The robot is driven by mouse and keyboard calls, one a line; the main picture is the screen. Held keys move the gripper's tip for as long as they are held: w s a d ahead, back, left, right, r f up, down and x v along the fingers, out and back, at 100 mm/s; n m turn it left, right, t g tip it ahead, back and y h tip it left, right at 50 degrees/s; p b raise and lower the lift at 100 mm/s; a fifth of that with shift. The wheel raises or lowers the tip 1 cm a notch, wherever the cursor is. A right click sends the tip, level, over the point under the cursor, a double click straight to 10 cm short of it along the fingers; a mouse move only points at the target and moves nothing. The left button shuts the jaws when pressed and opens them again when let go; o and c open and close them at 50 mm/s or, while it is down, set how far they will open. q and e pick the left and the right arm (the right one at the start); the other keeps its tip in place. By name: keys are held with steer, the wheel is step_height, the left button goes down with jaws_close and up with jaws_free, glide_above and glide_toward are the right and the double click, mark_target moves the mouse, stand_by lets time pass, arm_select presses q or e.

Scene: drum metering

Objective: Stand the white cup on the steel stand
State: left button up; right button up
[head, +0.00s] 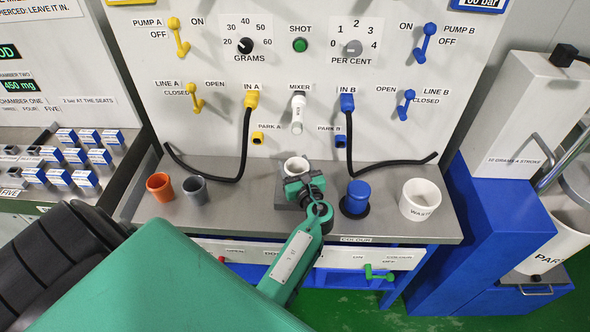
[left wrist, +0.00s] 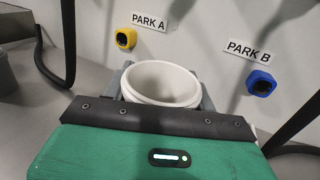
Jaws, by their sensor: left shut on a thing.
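The white cup (head: 296,165) is upright with its open mouth up, below the mixer spout (head: 297,115). My left gripper (head: 300,182) is shut on it from the front. In the left wrist view, the cup (left wrist: 161,82) sits between the two grey fingers, its lower part hidden by my gripper. The steel stand (head: 282,198) is a grey block on the bench, directly under the cup and gripper and mostly covered by them. I cannot tell whether the cup's base touches the stand. My right gripper is not in view.
An orange cup (head: 160,187) and a grey cup (head: 194,189) stand on the bench at left. A blue-topped knob (head: 356,197) and a white waste pot (head: 421,199) stand to the right. Black hoses (head: 246,150) hang on both sides of the mixer spout.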

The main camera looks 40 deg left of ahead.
arm_select(q)
steer(key=shift+f, duration=0.8)
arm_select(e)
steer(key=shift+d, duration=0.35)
arm_select(q)
steer(key=shift+f, duration=0.2)
steer(key=o, duration=1.1)
steer(key=shift+c, duration=0.2)
steer(key=shift+r, duration=0.2)
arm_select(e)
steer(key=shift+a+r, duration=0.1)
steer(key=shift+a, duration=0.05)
